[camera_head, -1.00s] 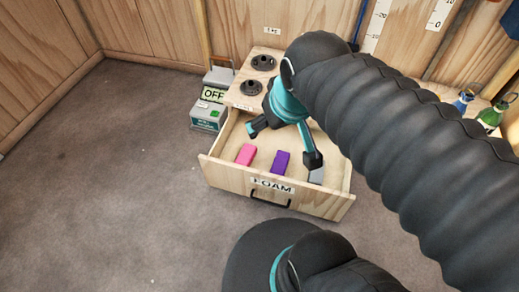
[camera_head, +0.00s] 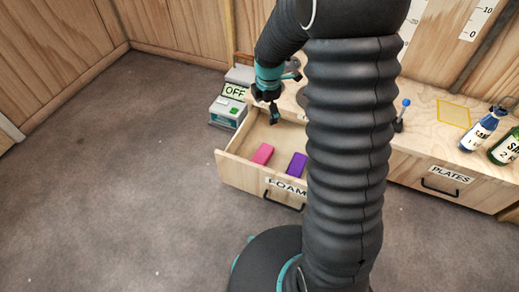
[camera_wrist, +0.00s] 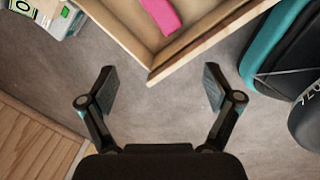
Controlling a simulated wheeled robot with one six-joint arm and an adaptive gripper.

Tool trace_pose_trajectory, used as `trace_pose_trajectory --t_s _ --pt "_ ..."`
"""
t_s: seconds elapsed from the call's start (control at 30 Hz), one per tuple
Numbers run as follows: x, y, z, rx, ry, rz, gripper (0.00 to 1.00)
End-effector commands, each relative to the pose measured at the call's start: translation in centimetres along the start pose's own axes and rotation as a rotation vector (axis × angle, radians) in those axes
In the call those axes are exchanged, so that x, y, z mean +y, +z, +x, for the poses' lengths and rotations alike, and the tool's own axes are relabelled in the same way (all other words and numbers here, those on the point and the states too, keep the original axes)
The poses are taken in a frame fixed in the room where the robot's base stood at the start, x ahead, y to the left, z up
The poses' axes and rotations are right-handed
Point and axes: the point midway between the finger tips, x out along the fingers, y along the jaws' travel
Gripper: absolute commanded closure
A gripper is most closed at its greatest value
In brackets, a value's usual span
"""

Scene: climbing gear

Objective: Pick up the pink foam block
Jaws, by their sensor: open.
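The pink foam block (camera_head: 262,154) lies in the open drawer (camera_head: 232,168) labelled FOAM, to the left of a purple block (camera_head: 297,165). In the wrist view the pink block (camera_wrist: 160,14) shows at the top edge, partly cut off, inside a corner of the drawer (camera_wrist: 153,78).
A box with an OFF sign (camera_head: 229,108) stands left of the drawer. A wooden wall stands behind. The floor at the left is clear.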

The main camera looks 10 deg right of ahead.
Motion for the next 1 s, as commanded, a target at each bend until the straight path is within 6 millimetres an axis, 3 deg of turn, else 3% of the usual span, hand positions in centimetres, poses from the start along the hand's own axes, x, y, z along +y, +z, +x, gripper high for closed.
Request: trace_pose_trajectory --t_s 0.03,0.1,0.3,0.53,1.0 --pt "0.5 0.1 2.8 0.007 -0.025 -0.081 0.1" --pt "1.1 0.3 5.8 0.016 -0.047 -0.199 0.1" --pt "1.9 0.5 12.8 0.046 -0.091 -0.47 0.1" --pt "1.9 0.6 16.5 0.066 -0.11 -0.609 0.1" --pt "1.0 0.4 23.8 0.067 -0.11 -0.619 0.1"
